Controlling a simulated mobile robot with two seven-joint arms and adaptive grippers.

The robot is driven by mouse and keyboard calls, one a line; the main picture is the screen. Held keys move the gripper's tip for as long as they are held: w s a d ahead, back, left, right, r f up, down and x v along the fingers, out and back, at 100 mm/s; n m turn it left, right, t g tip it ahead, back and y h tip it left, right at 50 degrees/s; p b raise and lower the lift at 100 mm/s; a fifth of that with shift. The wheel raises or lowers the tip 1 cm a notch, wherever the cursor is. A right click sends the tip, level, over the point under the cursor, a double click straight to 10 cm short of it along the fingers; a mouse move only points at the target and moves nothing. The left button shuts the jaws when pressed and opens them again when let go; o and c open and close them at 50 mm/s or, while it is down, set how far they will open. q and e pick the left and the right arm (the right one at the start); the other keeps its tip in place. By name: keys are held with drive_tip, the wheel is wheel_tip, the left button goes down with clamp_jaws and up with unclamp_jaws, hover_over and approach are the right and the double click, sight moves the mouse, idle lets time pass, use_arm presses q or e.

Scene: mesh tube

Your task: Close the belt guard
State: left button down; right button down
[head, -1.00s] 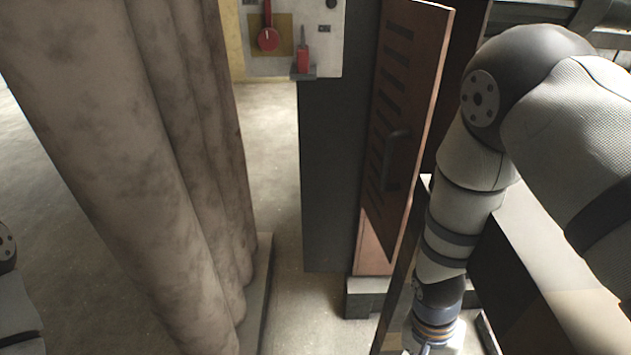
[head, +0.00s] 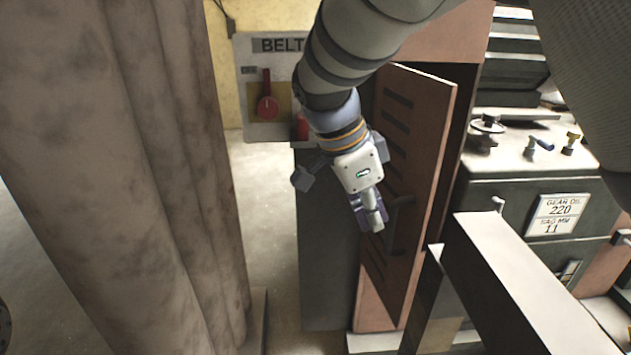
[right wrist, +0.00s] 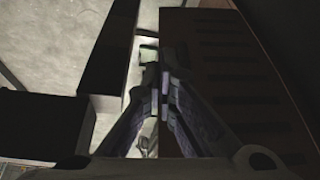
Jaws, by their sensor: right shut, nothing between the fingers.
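The belt guard (head: 418,120) is a rust-red slotted door standing ajar on its cabinet, with a dark gap along its right edge. Its dark handle (head: 397,226) is on the outer face, low down. My right gripper (head: 373,222) is shut and empty, just left of the handle; I cannot tell whether it touches the door. In the right wrist view the closed fingers (right wrist: 162,95) point along the guard's slotted face (right wrist: 235,70), which lies to their right. My left gripper is not in view.
A thick mottled column (head: 110,150) fills the left. A "BELT" panel with a red switch (head: 267,106) stands behind. Clear floor lies between column and cabinet.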

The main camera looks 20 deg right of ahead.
sight(402, 234)
drive_tip(key=shift+d+f, duration=1.25)
drive_tip(key=shift+d, duration=0.25)
drive_tip(key=shift+d+f, duration=1.25)
drive_tip(key=shift+d, duration=0.2)
